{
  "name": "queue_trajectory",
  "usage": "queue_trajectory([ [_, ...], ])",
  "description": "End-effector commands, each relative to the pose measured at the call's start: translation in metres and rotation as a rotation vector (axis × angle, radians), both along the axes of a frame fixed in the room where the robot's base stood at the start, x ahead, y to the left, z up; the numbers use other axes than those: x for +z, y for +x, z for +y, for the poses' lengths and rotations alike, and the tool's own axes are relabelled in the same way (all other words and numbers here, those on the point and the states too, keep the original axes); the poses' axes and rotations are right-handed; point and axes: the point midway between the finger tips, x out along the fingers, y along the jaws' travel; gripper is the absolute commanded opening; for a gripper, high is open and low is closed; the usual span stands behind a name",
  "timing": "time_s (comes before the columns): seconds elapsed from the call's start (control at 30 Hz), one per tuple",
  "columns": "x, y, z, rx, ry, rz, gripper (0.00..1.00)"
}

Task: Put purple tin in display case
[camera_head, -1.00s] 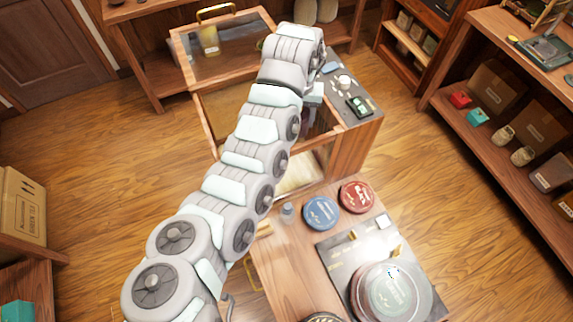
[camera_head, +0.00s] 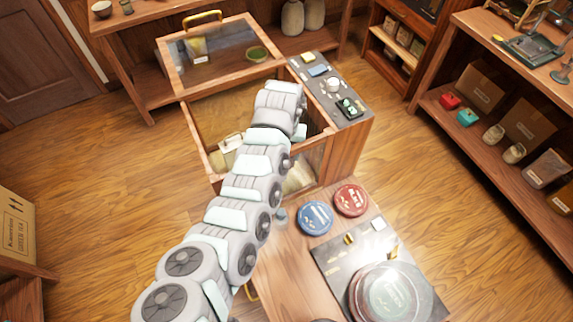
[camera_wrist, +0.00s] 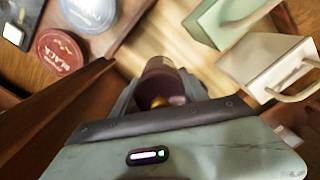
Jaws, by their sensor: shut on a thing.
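The purple tin (camera_wrist: 160,68) is dark and shows in the wrist view between the fingers of my gripper (camera_wrist: 162,92), which is shut on it. The tin is over or inside the display case (camera_head: 192,128); I cannot tell whether it touches the floor of the case. The case has a wooden frame, glass panes and its lid (camera_head: 167,68) tilted open at the back. Its wooden wall (camera_wrist: 62,115) runs left of the tin in the wrist view, with the pale floor (camera_wrist: 190,52) beyond. In the head view my arm hides the gripper and the tin.
A green box-like item (camera_wrist: 228,22) and a cream handled one (camera_wrist: 262,65) stand in the case, right of the tin in the wrist view. A blue tin (camera_head: 315,217) and a red tin (camera_head: 351,200) lie on the front counter. A dark strip (camera_head: 325,85) with small items borders the case.

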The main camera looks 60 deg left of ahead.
Motion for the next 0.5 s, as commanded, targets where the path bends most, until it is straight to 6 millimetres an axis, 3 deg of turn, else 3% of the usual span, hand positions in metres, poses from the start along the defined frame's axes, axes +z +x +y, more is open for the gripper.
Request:
queue_trajectory([
  [0.13,-0.025,-0.001,-0.001,-0.002,-0.002,0.004,0.07],
  [0.5,-0.045,0.000,0.000,0.000,0.001,0.000,0.07],
])
